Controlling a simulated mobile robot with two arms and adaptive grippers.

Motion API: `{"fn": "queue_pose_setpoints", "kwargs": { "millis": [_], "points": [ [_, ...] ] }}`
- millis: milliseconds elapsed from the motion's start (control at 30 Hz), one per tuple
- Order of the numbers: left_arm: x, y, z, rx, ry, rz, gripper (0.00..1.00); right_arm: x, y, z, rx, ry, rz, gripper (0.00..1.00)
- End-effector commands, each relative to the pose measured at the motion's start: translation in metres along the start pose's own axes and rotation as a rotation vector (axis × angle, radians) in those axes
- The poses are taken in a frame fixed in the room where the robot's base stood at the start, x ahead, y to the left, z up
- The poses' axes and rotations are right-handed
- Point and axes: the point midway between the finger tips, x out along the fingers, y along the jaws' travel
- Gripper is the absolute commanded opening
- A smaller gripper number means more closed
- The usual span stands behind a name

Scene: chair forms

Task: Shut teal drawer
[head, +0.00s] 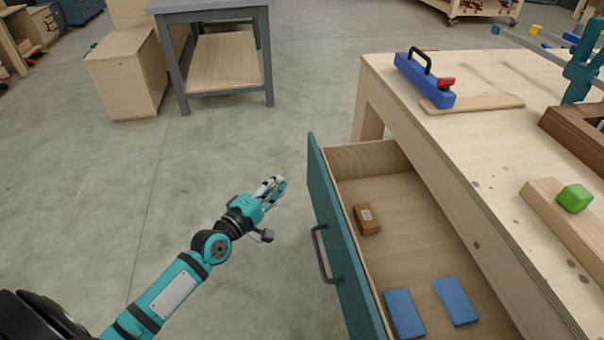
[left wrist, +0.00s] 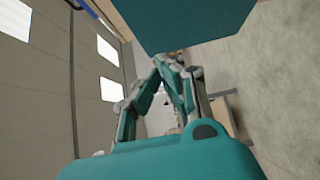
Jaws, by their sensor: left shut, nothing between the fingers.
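The teal drawer (head: 345,255) is pulled out from the wooden workbench (head: 470,175), its teal front facing left with a dark bar handle (head: 322,254). Inside it lie a small brown box (head: 367,218) and two blue blocks (head: 404,313) (head: 456,300). My left gripper (head: 277,186) is shut and empty, to the left of the drawer front's far end, with a gap between them. In the left wrist view its fingers (left wrist: 165,65) meet at the tips, and a teal panel (left wrist: 185,22), likely the drawer front, shows above them. My right gripper is not in view.
On the bench top are a blue plane (head: 425,80), a wooden strip (head: 473,104), a green block (head: 574,198) and a teal clamp (head: 580,70). A grey table (head: 212,8) and wooden cabinet (head: 125,72) stand farther back. The floor left of the drawer is clear.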

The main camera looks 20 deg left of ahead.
Motion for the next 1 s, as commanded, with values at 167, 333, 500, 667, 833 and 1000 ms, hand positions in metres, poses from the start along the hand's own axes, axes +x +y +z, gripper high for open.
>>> {"fn": "queue_pose_setpoints", "kwargs": {
  "millis": [167,333,500,667,833,1000],
  "points": [
    [0.040,0.000,0.000,0.001,0.001,0.003,0.00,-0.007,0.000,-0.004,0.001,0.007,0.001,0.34],
    [0.061,0.001,0.016,-0.003,0.001,0.000,0.00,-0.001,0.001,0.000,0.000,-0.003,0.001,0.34],
    [0.071,-0.001,0.025,0.002,0.001,-0.002,0.00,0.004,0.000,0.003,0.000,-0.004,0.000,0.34],
    [0.073,-0.001,0.028,0.004,0.001,-0.002,0.00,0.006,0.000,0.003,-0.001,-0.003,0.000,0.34],
    [0.073,-0.001,0.028,0.004,0.001,-0.002,0.00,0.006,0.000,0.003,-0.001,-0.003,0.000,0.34],
    [0.074,-0.002,0.028,0.004,0.001,-0.002,0.00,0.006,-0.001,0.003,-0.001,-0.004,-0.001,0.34]
  ]
}}
